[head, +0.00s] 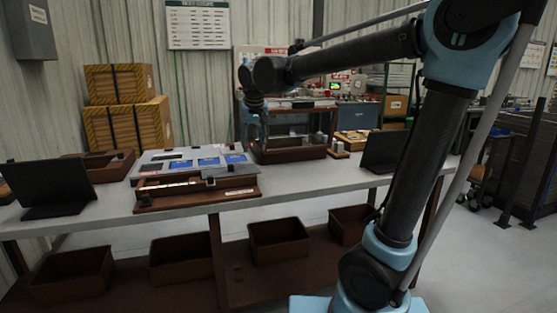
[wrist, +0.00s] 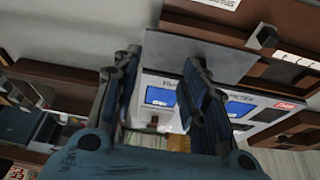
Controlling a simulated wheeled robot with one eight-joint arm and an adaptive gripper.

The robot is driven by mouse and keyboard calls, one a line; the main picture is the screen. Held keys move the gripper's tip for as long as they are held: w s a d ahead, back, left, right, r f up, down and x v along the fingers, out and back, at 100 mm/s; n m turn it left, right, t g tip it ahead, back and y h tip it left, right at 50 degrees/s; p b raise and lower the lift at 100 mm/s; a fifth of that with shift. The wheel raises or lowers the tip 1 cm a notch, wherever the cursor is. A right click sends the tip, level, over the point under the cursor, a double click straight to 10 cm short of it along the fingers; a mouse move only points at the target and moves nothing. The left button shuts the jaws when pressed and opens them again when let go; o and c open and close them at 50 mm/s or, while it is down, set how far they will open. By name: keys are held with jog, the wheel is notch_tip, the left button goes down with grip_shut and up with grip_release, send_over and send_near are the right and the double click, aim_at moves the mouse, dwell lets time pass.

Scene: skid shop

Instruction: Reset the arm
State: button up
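My arm rises on the right of the head view and reaches left above the workbench (head: 345,180). The wrist end (head: 252,88) is over the bench's back part, in front of the far wall; its fingers are hard to make out there. In the wrist view my gripper (wrist: 165,75) has its two fingers apart, with nothing between them but the view of a panel with blue screens (wrist: 160,97) beyond. The same grey panel (head: 155,157) lies on the bench left of the gripper in the head view.
A brown rack (head: 285,155) stands on the bench below the wrist. Dark monitors stand at the bench's left (head: 45,188) and right (head: 385,150). Several brown bins sit underneath, one at far left (head: 72,275). Wooden crates (head: 125,125) stand behind.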

jog(key=s+d+f+m, duration=0.1)
jog(key=s+d+f, duration=0.2)
jog(key=d, duration=0.4)
jog(key=s+d+f+h, duration=0.1)
jog(key=s+d+f, duration=0.1)
jog(key=d, duration=0.6)
jog(key=s+d+f+m, duration=0.1)
jog(key=s+d+f, duration=0.2)
jog(key=d, duration=0.4)
jog(key=s+d+f+m+g, duration=0.1)
jog(key=s+d+f, duration=1)
jog(key=s+f, duration=0.4)
jog(key=shift+d+m+g, duration=0.3)
jog(key=shift+d+g, duration=0.1)
